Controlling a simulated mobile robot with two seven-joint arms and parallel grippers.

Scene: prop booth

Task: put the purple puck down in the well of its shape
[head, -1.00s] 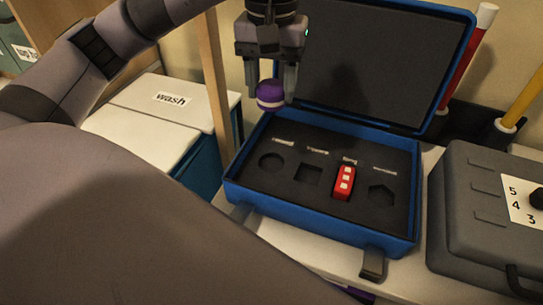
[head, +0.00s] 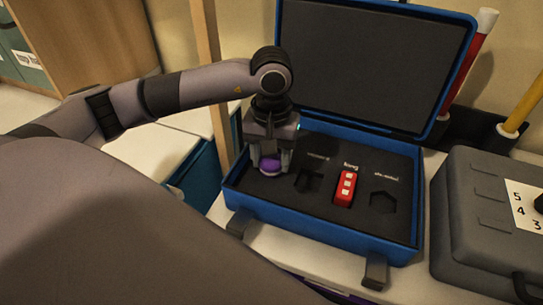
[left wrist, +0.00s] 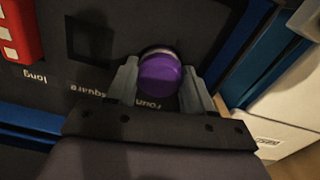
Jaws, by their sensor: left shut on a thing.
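The purple puck (head: 270,166) is round with a pale band and is between the fingers of my left gripper (head: 270,160). In the left wrist view the puck (left wrist: 160,74) shows between both fingertips, beside the label that reads "round". The puck is at the place of the round well in the dark foam of the blue case (head: 318,227). The puck and gripper hide that well, so I cannot tell whether the puck is inside it or just above. My right gripper is not in view.
The square well (head: 308,181) and a five- or six-sided well (head: 383,201) are empty. A red block (head: 344,187) sits in the long well between them. The case's open lid (head: 375,65) stands behind. A grey case (head: 480,205) is on the right.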

